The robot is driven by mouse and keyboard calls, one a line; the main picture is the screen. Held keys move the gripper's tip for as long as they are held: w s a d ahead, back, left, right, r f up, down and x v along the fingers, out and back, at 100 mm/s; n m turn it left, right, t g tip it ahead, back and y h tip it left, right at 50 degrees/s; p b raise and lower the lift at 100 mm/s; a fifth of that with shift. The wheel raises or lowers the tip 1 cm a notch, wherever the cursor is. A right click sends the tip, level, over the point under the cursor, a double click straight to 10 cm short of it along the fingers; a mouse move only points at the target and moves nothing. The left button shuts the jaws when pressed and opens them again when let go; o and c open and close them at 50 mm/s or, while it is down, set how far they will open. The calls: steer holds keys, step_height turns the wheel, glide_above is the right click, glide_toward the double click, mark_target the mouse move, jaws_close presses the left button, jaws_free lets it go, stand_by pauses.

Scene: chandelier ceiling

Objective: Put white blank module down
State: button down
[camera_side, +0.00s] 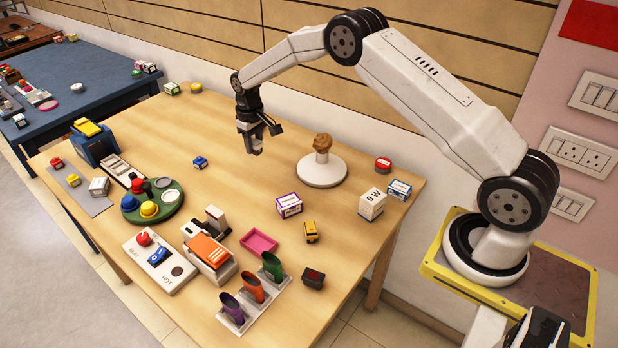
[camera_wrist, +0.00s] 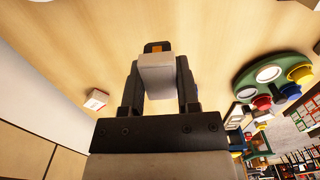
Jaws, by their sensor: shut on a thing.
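My gripper (camera_side: 254,146) hangs above the back middle of the wooden table in the side view, pointing down, left of the white round stand. In the wrist view its two dark fingers (camera_wrist: 158,85) are shut on a pale, plain-faced block, the white blank module (camera_wrist: 156,76). A small orange and dark patch shows at the block's far end; I cannot tell if it belongs to the block. In the side view the held block is hardly visible between the fingers.
The white round stand (camera_side: 321,172) carries a brown lump. A blue module (camera_side: 200,162) lies left of my gripper. A green disc (camera_side: 171,205) with coloured knobs, a white strip (camera_side: 118,168) and a blue holder (camera_side: 95,145) stand further left. Bare wood lies below my gripper.

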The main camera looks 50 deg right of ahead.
steer(key=shift+w+f, duration=0.45)
steer(key=shift+w, duration=0.2)
steer(key=shift+w+d+f, duration=0.15)
steer(key=shift+w+f, duration=0.9)
steer(key=shift+f, duration=0.15)
steer(key=shift+w+d+f, duration=0.15)
steer(key=shift+w+f, duration=0.85)
steer(key=shift+f, duration=0.2)
steer(key=shift+w+f, duration=0.1)
steer(key=shift+w+f, duration=0.15)
steer(key=shift+f, duration=1.6)
steer(key=shift+c, duration=1.7)
jaws_free()
